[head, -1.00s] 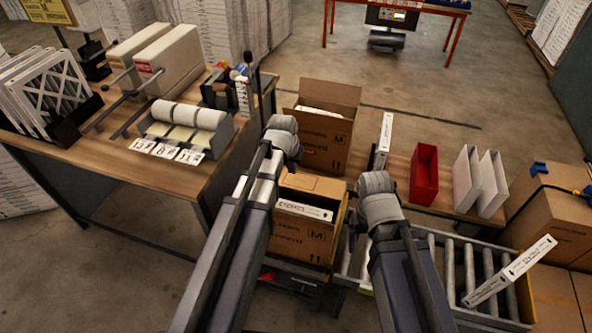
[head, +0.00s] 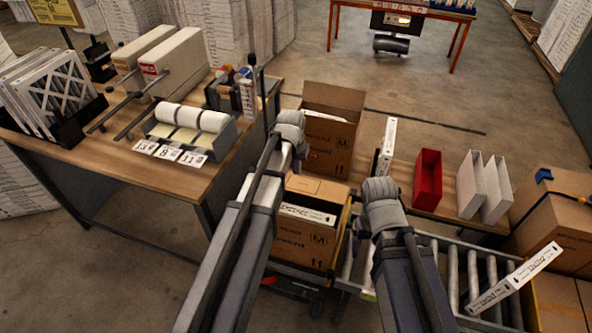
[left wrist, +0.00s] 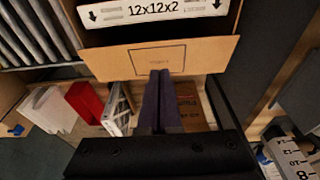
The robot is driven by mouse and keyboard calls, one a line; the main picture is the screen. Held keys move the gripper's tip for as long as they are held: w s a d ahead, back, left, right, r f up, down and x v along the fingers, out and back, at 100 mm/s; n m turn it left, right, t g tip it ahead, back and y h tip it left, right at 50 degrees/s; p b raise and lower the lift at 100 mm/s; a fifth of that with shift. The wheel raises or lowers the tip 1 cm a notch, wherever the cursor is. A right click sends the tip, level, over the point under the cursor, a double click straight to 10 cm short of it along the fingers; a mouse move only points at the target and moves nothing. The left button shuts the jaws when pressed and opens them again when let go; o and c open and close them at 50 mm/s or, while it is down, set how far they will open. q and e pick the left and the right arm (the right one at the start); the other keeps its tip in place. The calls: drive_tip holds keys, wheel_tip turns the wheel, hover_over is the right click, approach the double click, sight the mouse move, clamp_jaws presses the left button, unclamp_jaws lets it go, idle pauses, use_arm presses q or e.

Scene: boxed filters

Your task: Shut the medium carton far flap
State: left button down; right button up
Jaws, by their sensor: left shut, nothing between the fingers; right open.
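The medium carton (head: 303,243), a brown box marked M, stands open below my left arm in the head view. A white filter box lies inside it; the left wrist view shows its label, 12x12x2 (left wrist: 155,12). The carton's far flap (left wrist: 200,55) is spread outward in the left wrist view, with a printed rectangle on it. My left gripper (left wrist: 160,76) is shut and empty, its fingertips overlapping the flap's outer edge in the picture; contact cannot be told. My right gripper (head: 362,222) is open to the right of the carton, its fingers mostly hidden by the arm.
Another open brown carton (head: 325,140) stands behind. A red bin (head: 428,178) and white boxes (head: 472,185) stand on a bench to the right. A roller conveyor (head: 455,270) runs at the front right. A wooden table (head: 190,185) with label rolls is at left.

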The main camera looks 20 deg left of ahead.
sight(296, 192)
use_arm(q)
drive_tip(key=b+x, duration=0.2)
drive_tip(key=x, duration=0.1)
drive_tip(key=b+x, duration=0.3)
drive_tip(key=s+b+x, duration=0.1)
drive_tip(key=b+x, duration=0.1)
drive_tip(key=x, duration=0.1)
drive_tip(key=shift+s+b, duration=0.1)
drive_tip(key=shift+b, duration=0.3)
drive_tip(key=shift+s+f+b, duration=0.15)
drive_tip(key=shift+f+b, duration=0.4)
drive_tip(key=shift+s+f+t+b, duration=0.5)
drive_tip(key=shift+f+b, duration=0.35)
drive_tip(key=shift+b, duration=0.25)
drive_tip(key=shift+f+b, duration=0.4)
drive_tip(key=shift+b, duration=0.05)
drive_tip(key=shift+r, duration=0.1)
drive_tip(key=shift+r+p, duration=0.75)
drive_tip(key=shift+p, duration=0.1)
